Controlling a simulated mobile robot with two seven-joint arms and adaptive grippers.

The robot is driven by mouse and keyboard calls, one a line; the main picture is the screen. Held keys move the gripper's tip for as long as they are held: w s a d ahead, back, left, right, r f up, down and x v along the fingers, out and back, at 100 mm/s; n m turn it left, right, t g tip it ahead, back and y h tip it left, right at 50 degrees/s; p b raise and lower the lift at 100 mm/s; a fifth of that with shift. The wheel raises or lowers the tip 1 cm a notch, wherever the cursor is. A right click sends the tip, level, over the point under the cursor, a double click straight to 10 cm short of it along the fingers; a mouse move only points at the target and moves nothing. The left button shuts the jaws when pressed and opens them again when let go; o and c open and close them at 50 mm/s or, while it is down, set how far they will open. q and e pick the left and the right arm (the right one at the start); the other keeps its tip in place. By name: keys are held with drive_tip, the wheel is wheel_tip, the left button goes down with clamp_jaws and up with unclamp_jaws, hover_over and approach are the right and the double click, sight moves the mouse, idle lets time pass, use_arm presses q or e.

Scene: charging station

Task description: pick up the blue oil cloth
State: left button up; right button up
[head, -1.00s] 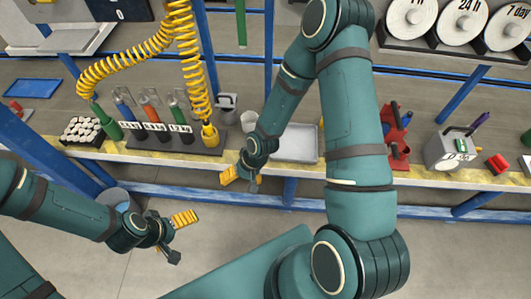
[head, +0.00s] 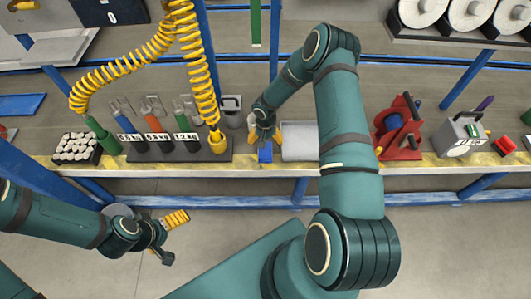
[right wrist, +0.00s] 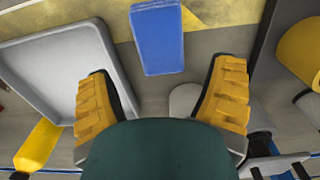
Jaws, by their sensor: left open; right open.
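The blue oil cloth (head: 265,153) lies as a small folded rectangle near the front edge of the workbench. In the right wrist view the blue oil cloth (right wrist: 157,37) appears at the top, beyond the fingertips and roughly between their lines. My right gripper (head: 265,137) is above the bench just behind the cloth in the head view; it also shows in the right wrist view (right wrist: 163,75), with its yellow fingers spread and nothing between them. My left gripper (head: 175,238) is open and empty in front of the bench, over the floor.
A grey tray (head: 300,142) lies right of the cloth. A red device (head: 398,128) stands farther right. Yellow-marked bench edge (head: 240,165) runs across.

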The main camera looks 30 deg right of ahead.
sight(265, 149)
drive_tip(key=shift+s+a+f+b, duration=0.15)
drive_tip(key=shift+f+b, duration=0.2)
drive_tip(key=shift+f, duration=1.15)
drive_tip(key=shift+s+a+f+b, duration=0.15)
drive_tip(key=shift+f+b, duration=0.2)
drive_tip(key=shift+f, duration=1.15)
drive_tip(key=c, duration=1)
